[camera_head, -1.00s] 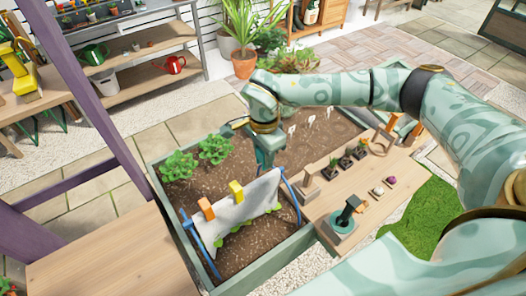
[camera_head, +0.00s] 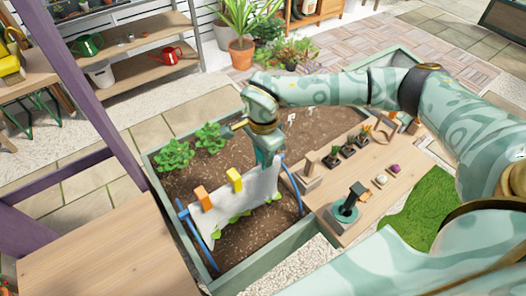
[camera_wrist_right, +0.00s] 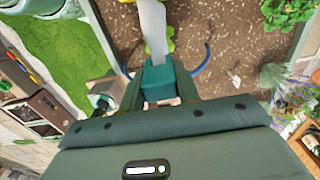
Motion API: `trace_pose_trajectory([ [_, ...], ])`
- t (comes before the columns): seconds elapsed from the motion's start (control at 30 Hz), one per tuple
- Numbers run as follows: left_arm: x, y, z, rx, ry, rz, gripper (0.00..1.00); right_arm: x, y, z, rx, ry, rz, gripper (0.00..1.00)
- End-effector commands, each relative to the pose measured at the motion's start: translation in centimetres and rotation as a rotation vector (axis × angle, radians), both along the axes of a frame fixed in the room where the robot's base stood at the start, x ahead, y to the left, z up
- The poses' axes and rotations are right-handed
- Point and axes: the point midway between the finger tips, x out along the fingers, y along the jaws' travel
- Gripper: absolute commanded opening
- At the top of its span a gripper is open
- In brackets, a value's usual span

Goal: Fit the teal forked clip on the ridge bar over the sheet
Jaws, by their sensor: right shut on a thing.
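The pale sheet (camera_head: 245,205) hangs over the ridge bar between two blue hoops, with an orange clip (camera_head: 203,197) and a yellow clip (camera_head: 235,179) on its top edge. It also shows in the wrist view (camera_wrist_right: 153,25). The teal forked clip (camera_wrist_right: 160,82) is between the fingers of my right gripper (camera_wrist_right: 160,92), which is shut on it. In the head view my right gripper (camera_head: 268,155) points down at the right part of the sheet's top edge. The clip's prongs are hidden, so I cannot tell whether they touch the bar. My left gripper is out of view.
The right blue hoop (camera_head: 290,185) stands close to my right gripper. Leafy plants (camera_head: 174,154) grow in the bed behind the sheet. A wooden board (camera_head: 330,205) with several small pots and a dark-handled tool on a round base (camera_head: 345,214) lies at right.

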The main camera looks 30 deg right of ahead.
Motion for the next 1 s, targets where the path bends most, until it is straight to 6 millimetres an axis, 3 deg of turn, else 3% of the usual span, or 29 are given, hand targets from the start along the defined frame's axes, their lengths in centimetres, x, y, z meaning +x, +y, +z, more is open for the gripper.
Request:
trace_pose_trajectory([
  [1.0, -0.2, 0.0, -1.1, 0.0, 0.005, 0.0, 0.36, 0.0, 0.0, -2.3, 0.0, 0.001, 0.0, 0.16],
])
